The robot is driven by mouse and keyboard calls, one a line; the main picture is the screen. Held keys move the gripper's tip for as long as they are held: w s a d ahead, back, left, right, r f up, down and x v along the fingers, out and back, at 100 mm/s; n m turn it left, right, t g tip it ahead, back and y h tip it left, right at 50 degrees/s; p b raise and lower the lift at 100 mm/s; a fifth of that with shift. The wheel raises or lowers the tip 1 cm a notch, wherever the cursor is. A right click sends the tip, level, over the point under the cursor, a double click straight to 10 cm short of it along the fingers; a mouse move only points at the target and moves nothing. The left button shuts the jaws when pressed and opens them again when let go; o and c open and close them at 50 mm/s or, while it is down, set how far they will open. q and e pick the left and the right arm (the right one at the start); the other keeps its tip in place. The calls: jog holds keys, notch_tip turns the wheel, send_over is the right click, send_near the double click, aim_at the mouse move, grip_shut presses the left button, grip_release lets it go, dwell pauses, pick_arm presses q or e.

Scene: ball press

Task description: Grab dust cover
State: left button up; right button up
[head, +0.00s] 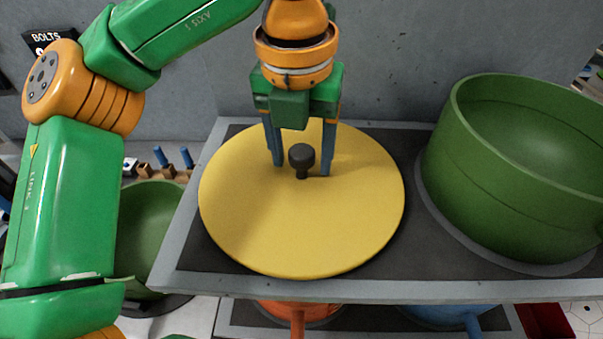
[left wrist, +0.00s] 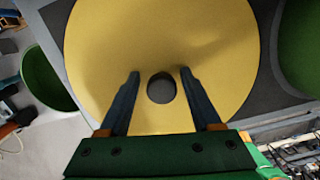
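The dust cover (head: 300,230) is a round yellow disc with a dark knob (head: 301,158) at its middle. It lies on a dark, grey-edged shelf. My left gripper (head: 302,172) is open and points down over the cover. Its two blue fingers stand on either side of the knob, with a gap to each. The left wrist view also shows the dark knob (left wrist: 161,88) between the open fingertips, with the yellow cover (left wrist: 160,40) around it. Whether the fingertips touch the cover is hard to tell. My right gripper is not in view.
A large green pot (head: 520,170) stands on the shelf (head: 420,290) close to the cover's right. Another green bowl (head: 155,225) sits lower at left. Orange (head: 298,310) and blue (head: 455,315) pans lie below the shelf's front edge. A grey wall (head: 390,60) rises behind.

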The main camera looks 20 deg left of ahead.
pick_arm(q)
jog(key=shift+s+d+r, duration=0.1)
jog(key=shift+s+d, duration=0.05)
jog(key=shift+s, duration=0.2)
grip_shut()
jog(key=shift+w, duration=0.15)
